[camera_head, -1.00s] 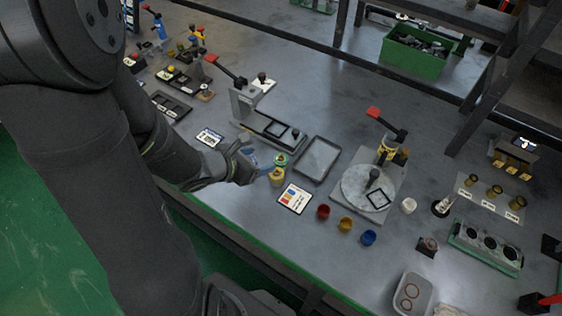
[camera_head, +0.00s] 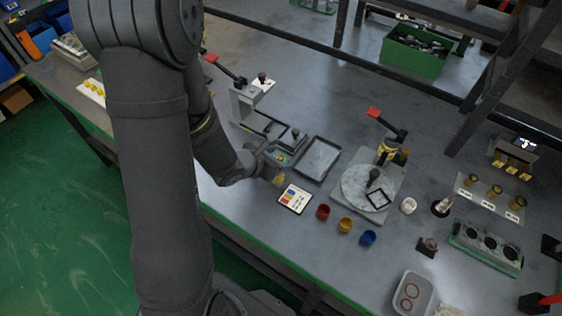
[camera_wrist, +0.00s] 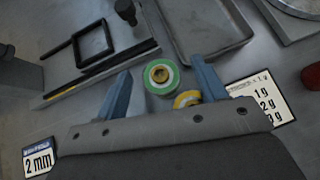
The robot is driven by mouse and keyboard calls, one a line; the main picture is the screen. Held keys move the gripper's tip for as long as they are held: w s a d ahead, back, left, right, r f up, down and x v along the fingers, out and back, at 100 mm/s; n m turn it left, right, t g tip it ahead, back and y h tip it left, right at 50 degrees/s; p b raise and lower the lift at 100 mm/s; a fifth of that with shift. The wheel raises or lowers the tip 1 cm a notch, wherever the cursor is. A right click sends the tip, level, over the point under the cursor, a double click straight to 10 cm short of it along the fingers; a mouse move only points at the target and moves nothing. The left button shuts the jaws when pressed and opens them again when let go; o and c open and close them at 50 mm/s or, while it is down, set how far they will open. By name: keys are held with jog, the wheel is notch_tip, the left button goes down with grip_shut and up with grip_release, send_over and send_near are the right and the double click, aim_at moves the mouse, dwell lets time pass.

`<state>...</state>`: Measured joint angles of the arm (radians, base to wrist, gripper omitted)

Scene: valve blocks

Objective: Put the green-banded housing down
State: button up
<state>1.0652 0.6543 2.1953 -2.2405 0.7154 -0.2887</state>
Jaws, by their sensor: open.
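The green-banded housing (camera_wrist: 161,76) stands on the bench in the wrist view, a round piece with a green ring, a white rim and a brass-coloured centre. It also shows small in the head view (camera_head: 284,159), partly hidden by my gripper. My gripper (camera_wrist: 160,82) is open, its two blue fingers on either side of the housing, with a visible gap to each. A yellow round piece (camera_wrist: 187,99) lies just beside the housing, near the right finger and partly covered by the gripper body; it shows in the head view (camera_head: 279,180).
A grey tray (camera_head: 318,158) lies just right of the housing. A lever fixture (camera_head: 243,103) with a black square frame (camera_wrist: 93,45) stands behind and left. A printed card (camera_head: 294,198) lies in front, with red (camera_head: 323,212), yellow (camera_head: 345,225) and blue (camera_head: 368,238) cups to its right.

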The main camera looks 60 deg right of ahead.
jog(key=c, duration=1.3)
jog(key=shift+o, duration=0.2)
jog(key=shift+r, duration=0.2)
